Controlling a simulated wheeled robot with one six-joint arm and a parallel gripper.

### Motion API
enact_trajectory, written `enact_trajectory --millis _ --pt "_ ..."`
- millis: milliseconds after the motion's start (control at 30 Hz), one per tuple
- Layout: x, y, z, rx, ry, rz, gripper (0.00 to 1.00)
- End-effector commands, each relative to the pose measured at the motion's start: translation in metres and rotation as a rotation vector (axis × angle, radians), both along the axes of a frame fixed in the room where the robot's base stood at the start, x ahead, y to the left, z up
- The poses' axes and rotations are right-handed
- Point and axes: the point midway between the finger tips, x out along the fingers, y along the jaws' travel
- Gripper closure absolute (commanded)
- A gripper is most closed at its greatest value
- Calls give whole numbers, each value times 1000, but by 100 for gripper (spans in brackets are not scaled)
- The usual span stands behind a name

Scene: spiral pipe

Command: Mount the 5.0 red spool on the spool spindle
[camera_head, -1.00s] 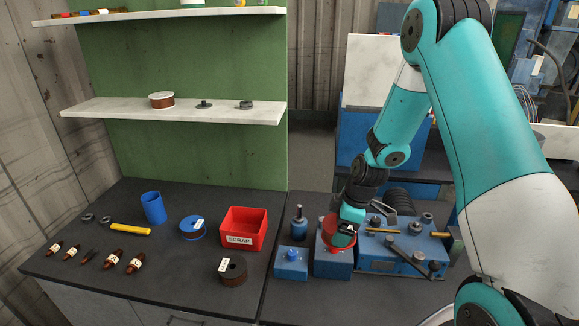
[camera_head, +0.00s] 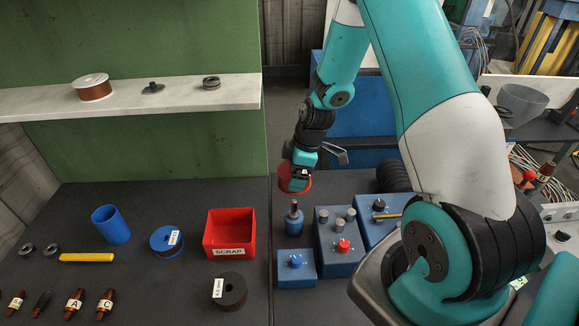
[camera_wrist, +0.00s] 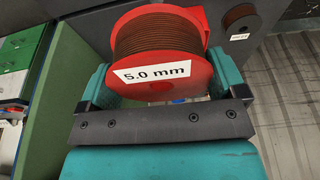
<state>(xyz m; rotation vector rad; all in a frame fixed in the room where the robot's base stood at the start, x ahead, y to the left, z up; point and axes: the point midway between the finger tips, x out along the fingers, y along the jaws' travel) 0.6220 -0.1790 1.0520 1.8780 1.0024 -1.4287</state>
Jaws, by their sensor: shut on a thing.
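The 5.0 red spool (camera_wrist: 157,45) shows large in the wrist view, with red flanges, brown winding and a "5.0 mm" label. My gripper (camera_wrist: 158,82) is shut on it, a teal finger on each side. In the head view the red spool (camera_head: 292,180) hangs from my gripper (camera_head: 300,176), partly hidden by it. It appears above a small blue stand with a dark upright post (camera_head: 294,218), which may be the spool spindle. I cannot tell the height gap between them.
Left are a red scrap bin (camera_head: 230,230), a blue spool (camera_head: 164,242), a dark spool (camera_head: 232,292) and a blue cup (camera_head: 111,224). A shelf (camera_head: 200,98) is behind.

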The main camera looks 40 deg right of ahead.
Motion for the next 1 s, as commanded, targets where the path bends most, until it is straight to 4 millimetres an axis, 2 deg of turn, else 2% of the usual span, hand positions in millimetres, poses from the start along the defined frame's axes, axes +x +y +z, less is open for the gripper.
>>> enact_trajectory --millis 433,1000 --pt "0 0 -5 1 -3 3 60" --pt "0 -1 -52 0 -3 0 60"
